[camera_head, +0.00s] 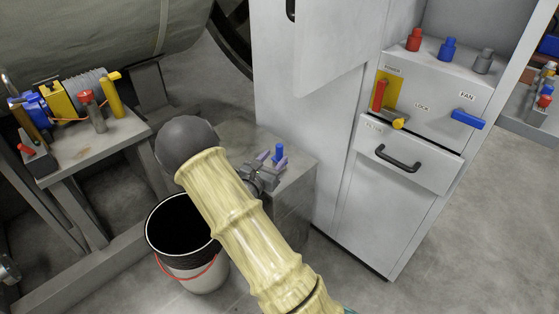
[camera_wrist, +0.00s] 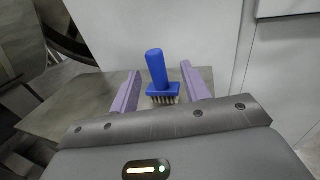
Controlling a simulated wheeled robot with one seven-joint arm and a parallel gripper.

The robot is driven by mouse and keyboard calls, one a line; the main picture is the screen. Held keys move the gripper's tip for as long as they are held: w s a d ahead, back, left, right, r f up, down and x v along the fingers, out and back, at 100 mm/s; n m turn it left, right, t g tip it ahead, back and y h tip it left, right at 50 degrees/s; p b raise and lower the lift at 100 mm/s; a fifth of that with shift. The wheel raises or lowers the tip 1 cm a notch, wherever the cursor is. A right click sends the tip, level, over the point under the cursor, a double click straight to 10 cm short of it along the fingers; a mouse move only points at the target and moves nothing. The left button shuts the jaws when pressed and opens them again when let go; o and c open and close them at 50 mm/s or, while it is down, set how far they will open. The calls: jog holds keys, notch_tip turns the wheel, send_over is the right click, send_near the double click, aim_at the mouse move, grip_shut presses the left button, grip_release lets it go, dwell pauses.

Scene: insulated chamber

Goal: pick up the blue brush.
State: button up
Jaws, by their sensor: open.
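The blue brush (camera_wrist: 155,72) stands upright, handle up and pale bristles down, on a small grey stand (camera_wrist: 60,112) in the wrist view. My gripper (camera_wrist: 158,80) is open, with one purple finger to the left of the brush and one to the right. Gaps show between the brush and both fingers. In the head view the brush (camera_head: 278,153) is a small blue shape at my gripper (camera_head: 270,165), above the grey stand (camera_head: 300,160). My arm hides part of the stand there.
A white cabinet (camera_head: 390,210) with a drawer handle and levers stands close to the right of the stand. A black-and-white bucket (camera_head: 203,280) is on the floor at the left. A bench (camera_head: 100,145) with coloured parts is at the far left.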

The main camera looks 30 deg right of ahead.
aim_at(278, 151)
jog(key=shift+w+d, duration=0.1)
jog(key=b+x, duration=0.2)
jog(key=x, duration=0.3)
jog(key=shift+w+r, duration=0.15)
jog(key=shift+w, duration=0.05)
dwell(0.4)
grip_shut()
jog(key=shift+r, duration=0.1)
notch_tip(278, 151, up, 10)
jog(key=p, duration=0.4)
